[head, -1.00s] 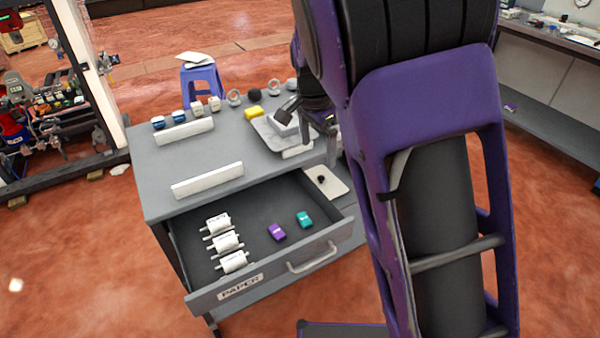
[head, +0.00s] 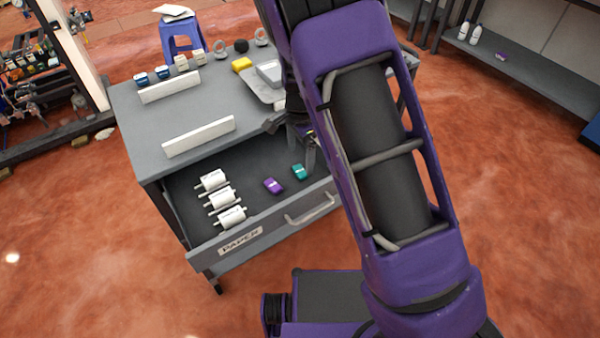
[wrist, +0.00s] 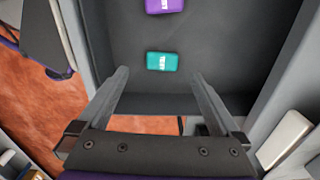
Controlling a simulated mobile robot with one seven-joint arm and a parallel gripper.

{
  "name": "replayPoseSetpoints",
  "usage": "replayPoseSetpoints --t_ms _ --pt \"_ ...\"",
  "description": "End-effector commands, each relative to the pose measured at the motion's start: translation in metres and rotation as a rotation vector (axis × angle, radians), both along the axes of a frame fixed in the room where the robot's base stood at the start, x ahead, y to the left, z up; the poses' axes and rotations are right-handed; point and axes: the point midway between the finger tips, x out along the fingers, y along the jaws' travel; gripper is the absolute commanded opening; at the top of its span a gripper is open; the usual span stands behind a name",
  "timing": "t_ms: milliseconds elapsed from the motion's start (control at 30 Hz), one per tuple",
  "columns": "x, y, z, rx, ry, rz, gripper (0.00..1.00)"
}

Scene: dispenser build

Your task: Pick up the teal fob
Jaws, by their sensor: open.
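The teal fob (head: 299,171) lies flat in the open drawer (head: 240,236), near its right end, with a purple fob (head: 273,186) to its left. In the wrist view the teal fob (wrist: 162,61) lies just beyond my gripper's fingertips, roughly centred between them, with the purple fob (wrist: 165,5) farther off at the top edge. My gripper (wrist: 160,78) is open and empty, above the drawer's right end. In the head view my gripper (head: 309,160) is partly hidden by my arm and shows close to the teal fob.
Several white rolls (head: 222,198) lie at the drawer's left.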

Motion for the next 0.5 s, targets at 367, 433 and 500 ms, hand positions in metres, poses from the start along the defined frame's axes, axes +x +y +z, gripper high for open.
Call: replayPoseSetpoints --t_ms 367,433,500 --pt "0.006 -0.005 -0.044 -0.002 0.003 0.0 1.0" --pt "0.006 -0.005 -0.051 0.0 0.001 0.0 1.0" --pt "0.006 -0.005 -0.054 0.0 0.001 0.0 1.0"
